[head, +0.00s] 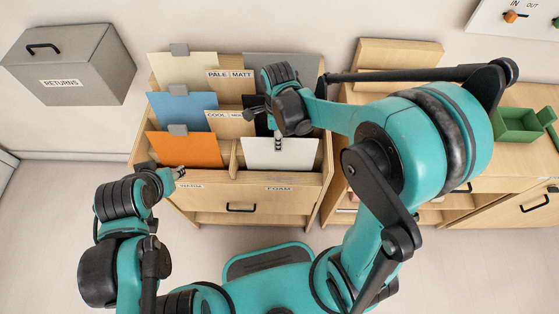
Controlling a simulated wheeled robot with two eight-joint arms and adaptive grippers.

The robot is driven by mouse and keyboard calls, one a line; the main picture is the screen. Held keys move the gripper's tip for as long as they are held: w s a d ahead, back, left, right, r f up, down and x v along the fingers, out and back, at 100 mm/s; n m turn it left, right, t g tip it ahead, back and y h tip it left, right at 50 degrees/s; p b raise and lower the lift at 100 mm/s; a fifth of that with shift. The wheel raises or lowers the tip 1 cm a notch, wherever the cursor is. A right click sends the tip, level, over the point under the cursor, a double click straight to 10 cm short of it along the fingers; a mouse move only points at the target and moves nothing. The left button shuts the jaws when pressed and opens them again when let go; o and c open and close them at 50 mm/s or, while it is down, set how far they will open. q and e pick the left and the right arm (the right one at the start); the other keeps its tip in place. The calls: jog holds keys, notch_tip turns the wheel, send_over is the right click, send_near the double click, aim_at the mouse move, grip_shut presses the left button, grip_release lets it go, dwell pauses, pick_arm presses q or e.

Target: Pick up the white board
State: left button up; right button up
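The white board (290,158) stands upright in the front right compartment of the wooden rack (232,185), behind the FOAM label. My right gripper (278,143) points down at the middle of the board's top edge, and its fingertips overlap the edge in the head view. I cannot tell whether they touch or grip it. My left gripper (180,173) is low at the rack's front left, by the orange board, away from the white board. Its finger opening is too small to judge.
An orange board (188,152), a blue board (180,112) and a cream board (182,72) with grey clips stand in the left compartments. A grey RETURNS box (75,70) is at the left. A green tray (515,126) sits on the right cabinet.

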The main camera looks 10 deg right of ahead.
aim_at(298, 155)
notch_tip(298, 155, down, 7)
jog(key=b, duration=0.3)
jog(key=shift+w+d, duration=0.2)
jog(key=shift+w, duration=0.05)
grip_shut()
